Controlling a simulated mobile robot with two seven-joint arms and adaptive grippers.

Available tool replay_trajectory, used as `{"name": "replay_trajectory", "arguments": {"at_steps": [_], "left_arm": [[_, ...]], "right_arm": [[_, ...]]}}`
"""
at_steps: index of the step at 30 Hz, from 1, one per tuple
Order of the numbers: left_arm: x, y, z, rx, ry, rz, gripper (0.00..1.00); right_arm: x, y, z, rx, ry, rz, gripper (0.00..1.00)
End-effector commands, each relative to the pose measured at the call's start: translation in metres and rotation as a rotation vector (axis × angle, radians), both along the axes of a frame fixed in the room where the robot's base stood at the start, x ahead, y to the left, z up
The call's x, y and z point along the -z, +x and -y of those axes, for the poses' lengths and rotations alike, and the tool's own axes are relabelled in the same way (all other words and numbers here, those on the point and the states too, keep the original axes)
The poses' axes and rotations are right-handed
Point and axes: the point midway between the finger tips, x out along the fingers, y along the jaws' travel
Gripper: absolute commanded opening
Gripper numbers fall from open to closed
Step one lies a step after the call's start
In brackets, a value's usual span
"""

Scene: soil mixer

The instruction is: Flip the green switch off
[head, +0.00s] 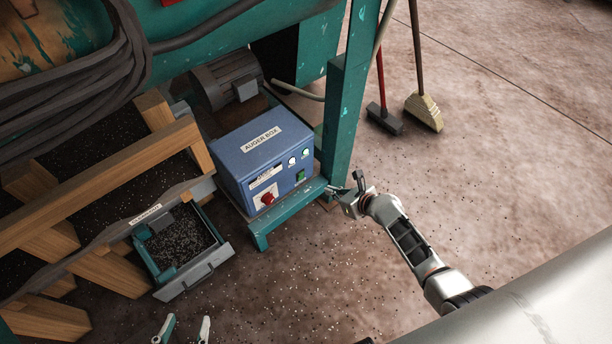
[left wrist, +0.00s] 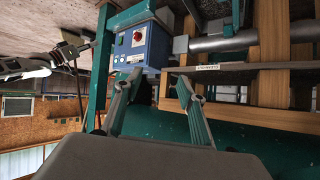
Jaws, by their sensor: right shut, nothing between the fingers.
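The blue auger box (head: 250,160) sits on a low green frame under the machine. The green switch (head: 300,176) is on its front panel, to the upper right of a red knob (head: 267,198); whether it is on or off is too small to tell. My right gripper (head: 343,188) is shut and empty, just right of the box, near the green leg and apart from the switch. My left gripper (head: 182,330) is open and empty at the bottom edge, below the drawer. In the left wrist view its fingers (left wrist: 157,88) are spread, with the box (left wrist: 156,45) beyond them.
An open drawer (head: 218,254) of dark soil stands left of the box, beside wooden beams (head: 100,185). A green leg (head: 346,110) rises right of the box. A red-handled brush (head: 384,120) and a broom (head: 424,110) stand behind. The floor at right is clear.

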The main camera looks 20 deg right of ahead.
Motion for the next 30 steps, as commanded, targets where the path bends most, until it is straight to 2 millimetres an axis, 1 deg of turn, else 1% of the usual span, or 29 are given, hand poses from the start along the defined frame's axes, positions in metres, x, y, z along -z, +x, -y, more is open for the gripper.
{"name": "replay_trajectory", "arguments": {"at_steps": [5,8,14,18,23,27,28,30], "left_arm": [[0.000,0.000,0.000,0.000,0.000,0.000,0.40],[0.001,0.000,0.002,-0.001,-0.007,-0.001,0.40],[0.002,0.000,0.014,-0.004,-0.051,-0.001,0.40],[-0.007,0.007,0.026,-0.014,-0.110,0.022,0.40],[-0.016,0.013,0.036,-0.025,-0.167,0.039,0.40],[-0.017,0.011,0.049,-0.049,-0.256,0.031,0.40],[-0.017,0.012,0.052,-0.054,-0.275,0.031,0.40],[-0.019,0.011,0.056,-0.064,-0.307,0.029,0.40]], "right_arm": [[0.000,0.000,0.000,-0.003,-0.004,0.001,0.00],[0.004,0.001,-0.001,-0.004,-0.004,-0.002,0.00],[0.027,0.013,-0.008,-0.005,-0.004,-0.011,0.00],[0.044,0.028,-0.014,-0.007,-0.005,-0.015,0.00],[0.060,0.047,-0.021,-0.005,-0.005,-0.015,0.00],[0.073,0.063,-0.027,-0.007,-0.006,-0.014,0.00],[0.075,0.067,-0.028,-0.008,-0.007,-0.014,0.00],[0.068,0.080,-0.032,-0.006,-0.005,-0.007,0.00]]}}
